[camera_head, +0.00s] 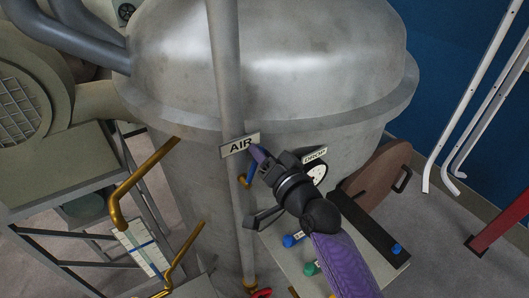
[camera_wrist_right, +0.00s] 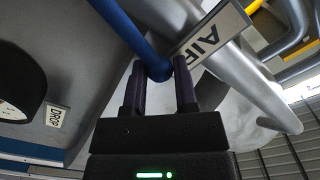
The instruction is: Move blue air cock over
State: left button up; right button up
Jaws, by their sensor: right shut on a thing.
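The blue air cock (camera_head: 248,173) is a small blue handle on the grey vertical pipe, just below the AIR sign (camera_head: 240,144). My right gripper (camera_head: 259,165) reaches it from the lower right, with a purple finger beside the handle. In the right wrist view, the blue handle (camera_wrist_right: 128,32) is a smooth bar running up and left. Its rounded end lies between the two dark fingers of my right gripper (camera_wrist_right: 160,75), which are shut on it. The gripper hides part of the handle in the head view. My left gripper is not in view.
A large grey metal tank (camera_head: 270,70) stands behind the pipe. A DROP sign (camera_head: 315,154) and a round gauge (camera_head: 318,171) sit beside my right gripper. Blue (camera_head: 291,240) and green (camera_head: 311,268) knobs lie below. Brass rails (camera_head: 140,186) stand left.

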jog(key=shift+s+a+r, duration=0.1)
jog(key=shift+s+a+r+p, duration=0.2)
jog(key=shift+s+a+p, duration=0.25)
jog(key=shift+a+p, duration=0.15)
jog(key=shift+o, duration=0.2)
jog(key=shift+s+a, duration=0.15)
jog(key=shift+a, duration=0.15)
jog(key=o, duration=1)
jog(key=b+v, duration=0.1)
jog(key=v, duration=0.9)
jog(key=shift+b, duration=0.4)
